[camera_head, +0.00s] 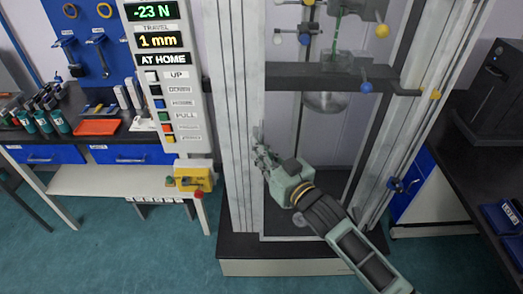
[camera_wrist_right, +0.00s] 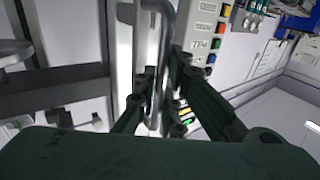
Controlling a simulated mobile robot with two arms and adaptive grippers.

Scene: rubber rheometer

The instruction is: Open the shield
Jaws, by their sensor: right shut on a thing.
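The shield's metal handle (camera_wrist_right: 160,45) is a grey bar in the right wrist view, mounted beside a pale upright frame edge (camera_wrist_right: 124,60). My right gripper (camera_head: 262,157) is at the left upright of the test machine in the head view. Its fingers (camera_wrist_right: 162,100) are closed around the handle in the wrist view, and they mostly hide the handle in the head view. The shield's clear pane is hard to make out, so I cannot tell how far it stands open. My left gripper is not in view.
The control panel (camera_head: 165,75) reads -23 N, 1 mm, AT HOME. A yellow switch box (camera_head: 194,179) juts out below it. A dark crossbar (camera_head: 310,78) spans the machine. A workbench with an orange tray (camera_head: 97,127) is left; a black device (camera_head: 495,95) is right.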

